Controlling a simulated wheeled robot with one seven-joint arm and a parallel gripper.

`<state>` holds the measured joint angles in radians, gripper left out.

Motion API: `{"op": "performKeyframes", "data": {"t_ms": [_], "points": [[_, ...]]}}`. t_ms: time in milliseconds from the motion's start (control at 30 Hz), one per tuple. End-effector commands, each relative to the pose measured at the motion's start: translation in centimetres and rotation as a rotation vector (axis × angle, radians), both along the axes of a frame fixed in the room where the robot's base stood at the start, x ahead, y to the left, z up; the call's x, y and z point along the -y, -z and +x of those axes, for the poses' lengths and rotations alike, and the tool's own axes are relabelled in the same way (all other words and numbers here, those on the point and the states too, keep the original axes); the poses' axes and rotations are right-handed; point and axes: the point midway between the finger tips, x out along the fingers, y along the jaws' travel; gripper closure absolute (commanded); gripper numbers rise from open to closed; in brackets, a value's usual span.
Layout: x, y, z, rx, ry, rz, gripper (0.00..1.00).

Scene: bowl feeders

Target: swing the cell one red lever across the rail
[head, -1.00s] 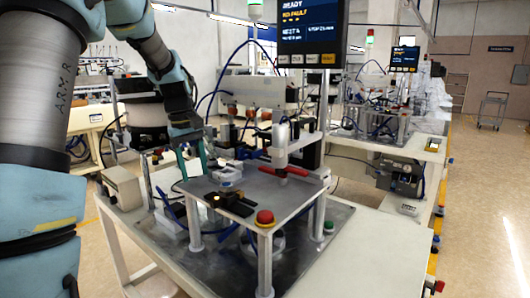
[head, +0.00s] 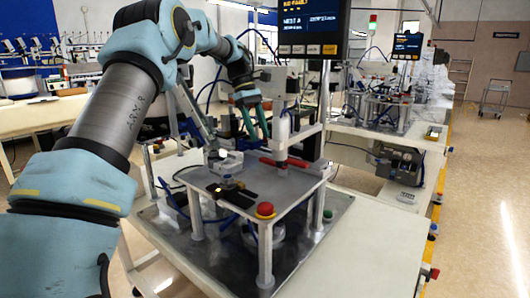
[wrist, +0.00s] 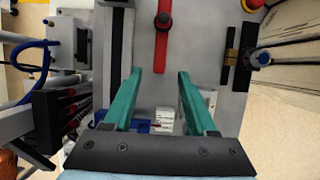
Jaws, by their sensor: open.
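The red lever (head: 296,163) lies on the grey raised plate (head: 290,184) of the near cell, beside a pale upright cylinder (head: 282,138). In the wrist view the red lever (wrist: 161,50) runs up and down the picture, with a dark pivot bolt near the top. My gripper (head: 259,137) is open, with teal fingers pointing down, just left of and behind the lever in the head view. In the wrist view the lever's near end appears between the fingertips of my gripper (wrist: 160,73); their height gap is unclear. I cannot tell which part is the rail.
A red button (head: 265,210) stands at the plate's front corner. A black bar with a small fixture (head: 232,193) lies on the plate. A monitor (head: 308,28) hangs above the cell. A dark vertical strip (wrist: 114,55) lies left of my fingers in the wrist view.

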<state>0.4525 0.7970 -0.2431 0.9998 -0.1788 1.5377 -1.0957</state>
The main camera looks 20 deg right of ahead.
Motion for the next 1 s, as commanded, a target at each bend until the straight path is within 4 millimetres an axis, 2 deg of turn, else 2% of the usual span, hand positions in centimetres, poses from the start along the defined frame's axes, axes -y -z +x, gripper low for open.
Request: {"op": "performKeyframes", "data": {"t_ms": [200,400,767,867,1000], "points": [[0.6,3.6,-1.5,-0.003,0.001,0.003,0.43],[1.1,5.8,-2.2,-0.002,0.001,0.001,0.43],[1.2,6.5,-2.4,0.001,0.000,0.000,0.43],[1.2,6.5,-2.4,0.001,0.000,0.000,0.50],[1.2,6.5,-2.4,0.001,0.000,0.000,0.66]]}}
